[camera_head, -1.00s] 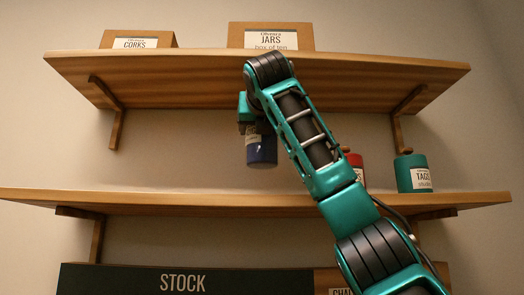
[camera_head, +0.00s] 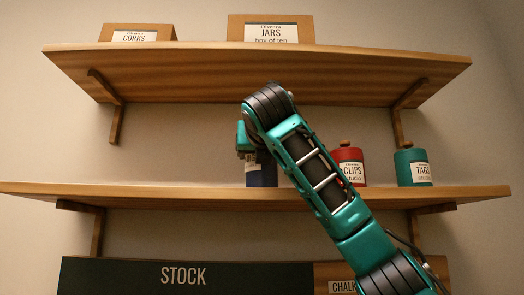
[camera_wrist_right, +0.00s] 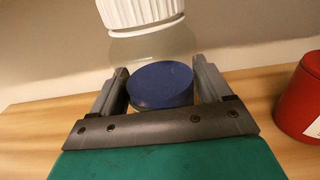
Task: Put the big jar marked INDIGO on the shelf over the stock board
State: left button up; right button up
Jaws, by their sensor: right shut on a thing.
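The jar (camera_head: 262,174) is dark blue with a pale label, too small and covered to read. It is upright over the lower shelf (camera_head: 200,195), left of the red jar; I cannot tell whether its base touches the board. In the wrist view the jar shows a blue part (camera_wrist_right: 160,86), a pale clear part above it and a white ribbed lid (camera_wrist_right: 140,12). My right gripper (camera_wrist_right: 163,95) is shut on the jar, one finger on each side; its forearm hides part of the jar in the head view. My left gripper is not in view. The dark STOCK board (camera_head: 185,277) is below the shelf.
A red CLIPS jar (camera_head: 348,168) and a teal TAGS jar (camera_head: 412,168) stand to the right on the same shelf. The shelf's left part is clear. An upper shelf (camera_head: 200,80) overhangs, with CORKS (camera_head: 136,33) and JARS (camera_head: 270,32) boxes. A CHALK box (camera_head: 340,275) stands below.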

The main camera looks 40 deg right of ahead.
jog(key=o, duration=1.1)
jog(key=shift+f, duration=0.2)
jog(key=o, duration=0.4)
jog(key=shift+r, duration=0.1)
jog(key=shift+r, duration=0.2)
jog(key=b+v, duration=0.3)
jog(key=v, duration=0.9)
jog(key=shift+a+f, duration=0.1)
